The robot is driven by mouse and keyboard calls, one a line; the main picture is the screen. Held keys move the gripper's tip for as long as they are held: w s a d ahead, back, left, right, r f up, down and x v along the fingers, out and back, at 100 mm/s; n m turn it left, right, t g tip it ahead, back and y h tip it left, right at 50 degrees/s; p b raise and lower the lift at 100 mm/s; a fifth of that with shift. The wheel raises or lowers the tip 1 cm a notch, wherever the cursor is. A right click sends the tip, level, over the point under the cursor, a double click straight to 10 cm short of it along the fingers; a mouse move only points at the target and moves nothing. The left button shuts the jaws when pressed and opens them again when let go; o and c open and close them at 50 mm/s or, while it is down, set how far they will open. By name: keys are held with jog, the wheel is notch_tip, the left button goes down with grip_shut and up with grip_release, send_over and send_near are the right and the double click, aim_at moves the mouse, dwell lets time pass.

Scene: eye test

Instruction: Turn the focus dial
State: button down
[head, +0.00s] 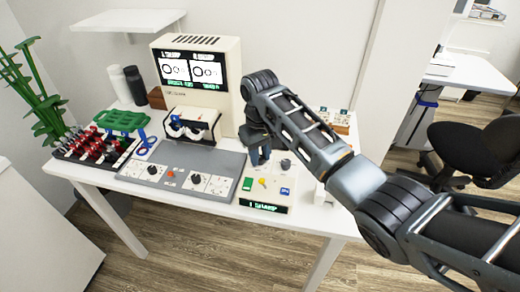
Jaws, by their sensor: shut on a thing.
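A small cream control box (265,196) sits at the front right of the white table. It has a green button, a yellow knob, a blue button and a green display (264,207) that seems to read "1 SHARP". A dark dial (286,164) shows at its back right. My gripper (260,158) points down at the back left of this box and is shut on what seems to be the focus dial, which the fingers hide.
A grey panel (222,160) with dark dials (195,178) lies left of the box. A viewer (190,126) stands before the machine. A rack of red-handled pieces (92,143), green frame (120,120) and bottles (134,84) stand left. A chair (472,150) is at right.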

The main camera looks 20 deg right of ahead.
aim_at(260, 158)
jog(key=shift+n+p, duration=0.3)
jog(key=shift+n, duration=0.5)
jog(key=c, duration=0.8)
grip_release()
jog(key=shift+c, duration=0.2)
jog(key=shift+r+b, duration=0.35)
jog(key=shift+r, duration=3.55)
